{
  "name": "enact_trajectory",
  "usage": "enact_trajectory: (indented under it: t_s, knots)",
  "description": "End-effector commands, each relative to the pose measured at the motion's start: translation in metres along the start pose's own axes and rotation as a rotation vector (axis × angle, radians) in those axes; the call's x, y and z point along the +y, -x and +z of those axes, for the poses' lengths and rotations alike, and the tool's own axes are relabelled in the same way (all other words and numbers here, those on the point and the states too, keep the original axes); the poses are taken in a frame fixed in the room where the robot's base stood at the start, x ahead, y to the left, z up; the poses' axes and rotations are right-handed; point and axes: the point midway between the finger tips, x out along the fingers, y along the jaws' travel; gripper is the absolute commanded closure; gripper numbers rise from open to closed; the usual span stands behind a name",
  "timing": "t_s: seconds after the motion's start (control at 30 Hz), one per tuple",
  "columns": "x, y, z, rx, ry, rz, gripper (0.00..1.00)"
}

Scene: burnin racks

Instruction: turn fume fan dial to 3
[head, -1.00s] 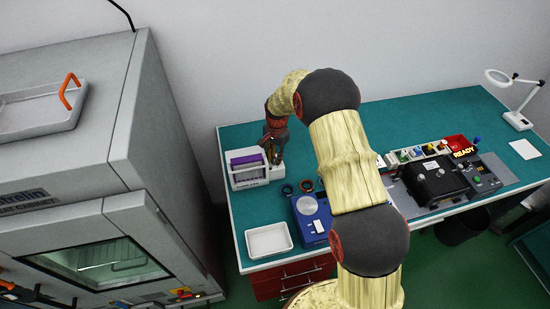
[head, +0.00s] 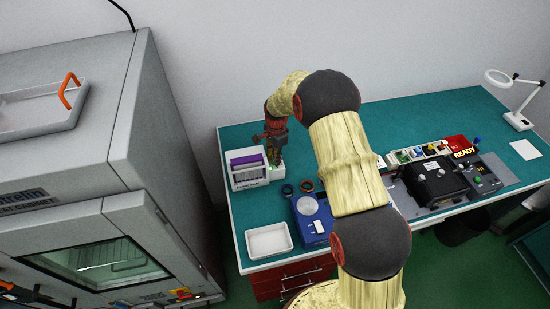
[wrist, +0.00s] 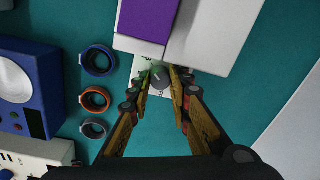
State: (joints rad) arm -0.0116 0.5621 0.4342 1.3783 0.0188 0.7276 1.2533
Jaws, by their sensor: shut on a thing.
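The fume fan is a white box with a purple panel (head: 246,161) on the left of the green bench. It also shows at the top of the wrist view, with the purple panel (wrist: 148,18) upper left. Its dial (wrist: 160,76) is a small grey round knob on a white scale plate (wrist: 141,72); the dial is hidden behind my gripper in the head view. My gripper (wrist: 161,80) points down at the dial with one fingertip on each side, shut on it. The dial's setting cannot be read, as the fingers cover much of the scale. In the head view my gripper (head: 274,158) stands at the box's right end.
Three rings, including a blue one (wrist: 99,60) and an orange one (wrist: 95,100), lie beside the fan. A blue device (head: 313,218) and a white tray (head: 268,240) are nearer the front edge. Black equipment (head: 437,182) stands on the right.

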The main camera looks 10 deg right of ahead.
Motion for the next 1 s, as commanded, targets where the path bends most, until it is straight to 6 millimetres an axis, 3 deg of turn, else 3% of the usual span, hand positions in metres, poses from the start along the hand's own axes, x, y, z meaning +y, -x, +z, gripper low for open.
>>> enact_trajectory:
  t_s: [0.13,0.17,0.47,0.8,1.0]
  knots:
    - [-0.002,0.002,0.0,0.001,0.0,-0.004,1.0]
    - [-0.002,0.002,0.0,0.001,0.0,-0.004,0.79]
    - [-0.001,0.001,0.0,0.0,0.001,-0.002,0.62]
    - [-0.001,0.003,0.0,0.0,0.001,-0.002,0.61]
    - [-0.002,0.027,-0.001,0.001,0.001,-0.005,0.61]
